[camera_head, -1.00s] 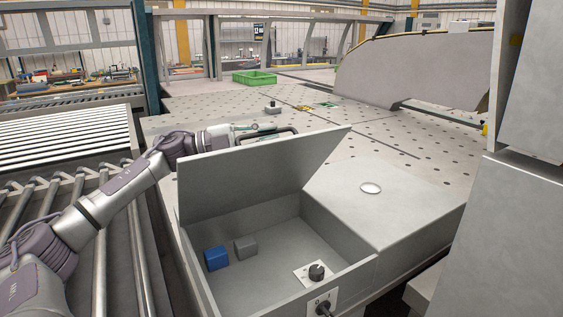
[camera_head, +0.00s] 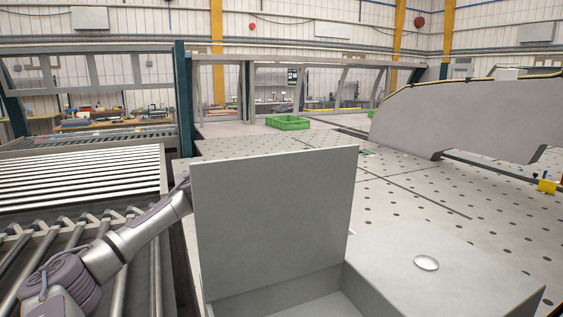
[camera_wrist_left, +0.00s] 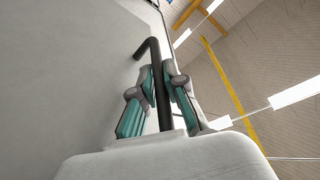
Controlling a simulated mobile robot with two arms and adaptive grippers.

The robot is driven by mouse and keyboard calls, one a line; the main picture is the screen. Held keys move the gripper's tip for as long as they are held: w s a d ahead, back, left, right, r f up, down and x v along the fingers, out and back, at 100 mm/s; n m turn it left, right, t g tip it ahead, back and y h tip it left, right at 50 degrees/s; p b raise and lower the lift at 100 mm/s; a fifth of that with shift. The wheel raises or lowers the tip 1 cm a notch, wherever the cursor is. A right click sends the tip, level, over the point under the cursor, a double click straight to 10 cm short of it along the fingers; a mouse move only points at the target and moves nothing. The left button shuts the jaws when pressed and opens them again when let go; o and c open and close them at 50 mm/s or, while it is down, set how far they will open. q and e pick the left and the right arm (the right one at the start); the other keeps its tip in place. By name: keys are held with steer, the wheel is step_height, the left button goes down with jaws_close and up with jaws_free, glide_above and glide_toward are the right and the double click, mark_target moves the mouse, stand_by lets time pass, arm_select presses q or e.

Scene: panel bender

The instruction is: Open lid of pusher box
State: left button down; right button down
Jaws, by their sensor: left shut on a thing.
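The grey lid (camera_head: 275,222) of the pusher box (camera_head: 280,304) stands raised, close to upright, in the head view. Only a little of the box's inside shows at the bottom edge. My left arm reaches behind the lid from the left, and the lid hides its gripper there. In the left wrist view my left gripper (camera_wrist_left: 162,82) is shut on the black handle (camera_wrist_left: 155,55), with a finger on each side of the bar. The lid's grey face (camera_wrist_left: 65,85) fills the left of that view. My right gripper is in neither view.
A closed grey cover (camera_head: 445,275) with a round disc (camera_head: 426,263) lies right of the open box. A roller conveyor (camera_head: 80,190) is at the left. The perforated table (camera_head: 400,205) behind is mostly clear, with a green crate (camera_head: 288,122) farther back.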

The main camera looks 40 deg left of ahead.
arm_select(q)
steer(key=shift+f, duration=0.1)
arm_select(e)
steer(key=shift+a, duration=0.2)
arm_select(q)
steer(key=c, duration=1.2)
jaws_free()
steer(key=shift+a, duration=0.1)
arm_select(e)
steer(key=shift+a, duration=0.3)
arm_select(q)
steer(key=shift+s+a+f+y, duration=0.3)
steer(key=shift+s+a, duration=0.05)
steer(key=shift+s, duration=0.1)
steer(key=v, duration=1)
steer(key=shift+s+a+f, duration=0.15)
steer(key=shift+s+a, duration=0.1)
steer(key=shift+a, duration=0.05)
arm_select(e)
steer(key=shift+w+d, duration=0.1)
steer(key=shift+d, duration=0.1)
